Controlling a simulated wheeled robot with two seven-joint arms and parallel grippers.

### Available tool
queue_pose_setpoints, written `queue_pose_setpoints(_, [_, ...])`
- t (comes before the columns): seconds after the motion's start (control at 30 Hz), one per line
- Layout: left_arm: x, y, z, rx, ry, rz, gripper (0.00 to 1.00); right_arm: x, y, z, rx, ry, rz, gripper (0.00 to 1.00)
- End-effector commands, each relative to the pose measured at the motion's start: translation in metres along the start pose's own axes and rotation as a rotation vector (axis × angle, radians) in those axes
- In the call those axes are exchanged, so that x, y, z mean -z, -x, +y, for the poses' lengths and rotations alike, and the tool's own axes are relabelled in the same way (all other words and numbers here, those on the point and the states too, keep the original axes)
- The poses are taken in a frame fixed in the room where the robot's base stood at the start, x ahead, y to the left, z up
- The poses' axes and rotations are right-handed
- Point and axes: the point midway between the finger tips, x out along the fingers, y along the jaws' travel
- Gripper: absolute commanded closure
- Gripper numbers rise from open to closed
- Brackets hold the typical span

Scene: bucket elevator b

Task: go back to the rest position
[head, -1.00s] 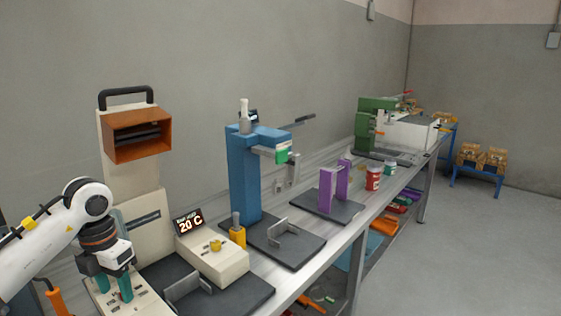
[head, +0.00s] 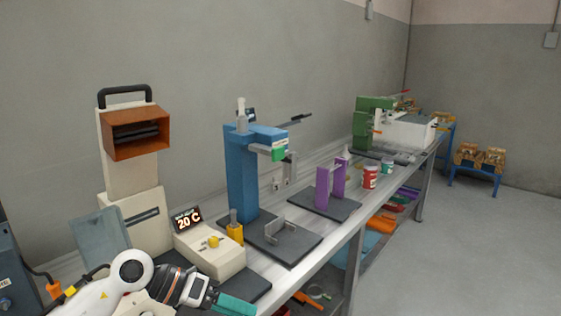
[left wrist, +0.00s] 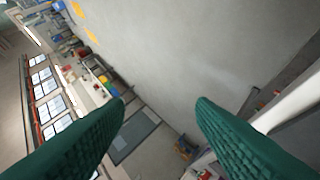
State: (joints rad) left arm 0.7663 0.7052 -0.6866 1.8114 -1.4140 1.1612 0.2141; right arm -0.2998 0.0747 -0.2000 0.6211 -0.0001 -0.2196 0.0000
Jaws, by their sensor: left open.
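My left gripper (head: 236,304) is at the bottom of the head view, in front of the near end of the workbench (head: 325,243). Its teal fingers point to the right. In the left wrist view the two green fingers (left wrist: 160,101) stand well apart with nothing between them. That view looks past them to the grey floor (left wrist: 185,50) and a distant wall with windows. My right gripper does not show in either view.
A cream machine with an orange head (head: 137,133), a 20 C display box (head: 210,255), a blue press (head: 242,175), a purple fixture (head: 330,183) and a green machine (head: 368,125) stand along the bench. Open floor (head: 450,250) lies to the right.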

Motion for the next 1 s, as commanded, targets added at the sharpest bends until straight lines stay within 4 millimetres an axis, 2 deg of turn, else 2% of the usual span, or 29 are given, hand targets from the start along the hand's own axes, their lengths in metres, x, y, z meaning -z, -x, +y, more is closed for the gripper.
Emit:
queue_pose_setpoints(0.03, [0.001,-0.015,0.024,-0.138,0.04,0.089,0.5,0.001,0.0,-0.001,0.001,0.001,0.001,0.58])
queue_pose_setpoints(0.1, [0.011,-0.021,0.054,-0.315,0.115,0.237,0.5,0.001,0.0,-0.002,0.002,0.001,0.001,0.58])
queue_pose_setpoints(0.2, [0.027,-0.013,0.081,-0.531,0.272,0.458,0.5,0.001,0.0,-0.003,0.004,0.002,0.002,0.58])
queue_pose_setpoints(0.27, [0.036,-0.001,0.086,-0.639,0.391,0.595,0.5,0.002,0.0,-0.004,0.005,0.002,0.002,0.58])
queue_pose_setpoints(0.37, [0.044,0.024,0.074,-0.775,0.627,0.824,0.5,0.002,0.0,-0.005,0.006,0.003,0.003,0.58])
queue_pose_setpoints(0.47, [0.039,0.047,0.041,-0.85,0.903,1.048,0.5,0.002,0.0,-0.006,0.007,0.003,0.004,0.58])
queue_pose_setpoints(0.53, [0.025,0.059,0.009,-0.863,1.118,1.194,0.5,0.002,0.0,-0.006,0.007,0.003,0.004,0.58])
queue_pose_setpoints(0.57, [0.015,0.062,-0.006,-0.859,1.214,1.253,0.5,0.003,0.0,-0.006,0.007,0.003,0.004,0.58])
queue_pose_setpoints(0.67, [-0.03,0.065,-0.055,-0.793,1.548,1.431,0.5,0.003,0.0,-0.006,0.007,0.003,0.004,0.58])
queue_pose_setpoints(0.7, [-0.054,0.064,-0.073,-0.745,1.686,1.492,0.5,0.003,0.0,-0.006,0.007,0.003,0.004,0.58])
queue_pose_setpoints(0.77, [-0.093,0.058,-0.094,-0.653,1.89,1.567,0.5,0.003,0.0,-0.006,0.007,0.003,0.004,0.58])
queue_pose_setpoints(0.8, [-0.12,0.053,-0.104,-0.584,2.013,1.602,0.5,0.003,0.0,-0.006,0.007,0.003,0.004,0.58])
queue_pose_setpoints(0.9, [-0.176,0.042,-0.116,-0.416,2.26,1.651,0.5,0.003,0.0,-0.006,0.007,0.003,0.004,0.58])
queue_pose_setpoints(1.0, [-0.222,0.032,-0.117,-0.258,2.444,1.664,0.5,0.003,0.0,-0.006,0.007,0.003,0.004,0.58])
